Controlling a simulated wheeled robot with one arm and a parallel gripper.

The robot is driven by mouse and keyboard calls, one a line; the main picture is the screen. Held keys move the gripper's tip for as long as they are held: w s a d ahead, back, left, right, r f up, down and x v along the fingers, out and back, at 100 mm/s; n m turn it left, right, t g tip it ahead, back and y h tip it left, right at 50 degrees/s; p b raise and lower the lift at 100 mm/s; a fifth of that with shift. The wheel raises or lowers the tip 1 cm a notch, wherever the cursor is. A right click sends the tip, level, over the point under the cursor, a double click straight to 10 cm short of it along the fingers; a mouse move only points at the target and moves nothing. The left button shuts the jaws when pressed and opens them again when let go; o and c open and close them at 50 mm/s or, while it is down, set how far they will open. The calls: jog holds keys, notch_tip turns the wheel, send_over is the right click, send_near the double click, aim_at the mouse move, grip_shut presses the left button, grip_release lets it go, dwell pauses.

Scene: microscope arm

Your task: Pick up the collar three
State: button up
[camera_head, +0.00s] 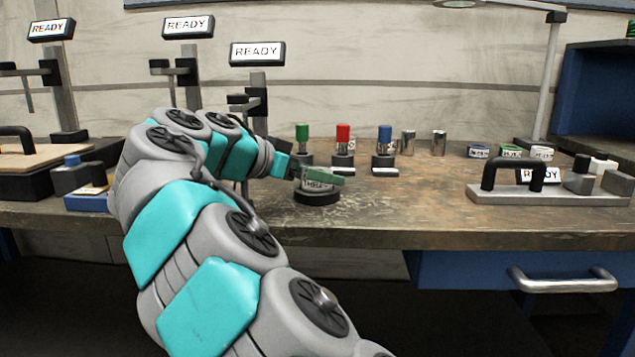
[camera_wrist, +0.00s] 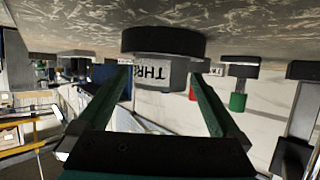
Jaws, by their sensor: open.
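Collar three (camera_head: 316,184) is a grey cylinder with a white label, standing upright on a black round base (camera_head: 318,198) near the front of the bench. In the wrist view, which is upside down, collar three (camera_wrist: 160,75) shows part of its label, "THR", ahead of my gripper. My gripper (camera_head: 322,177) is open at the collar, its green fingers partly covering it in the head view. In the wrist view, one finger of my gripper (camera_wrist: 160,85) lies on each side of the collar. I cannot tell whether either finger touches it.
Green (camera_head: 302,132), red (camera_head: 343,134) and blue (camera_head: 385,133) topped pieces stand on holders behind the collar. Two metal cylinders (camera_head: 408,142) stand to their right. A handled plate (camera_head: 548,196) lies at the right. Bare bench (camera_head: 420,215) lies between it and the collar.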

jog(key=x, duration=0.3)
jog(key=shift+w+d+r, duration=0.1)
jog(key=shift+w+d, duration=0.1)
jog(key=shift+c, duration=0.4)
grip_shut()
dwell(0.4)
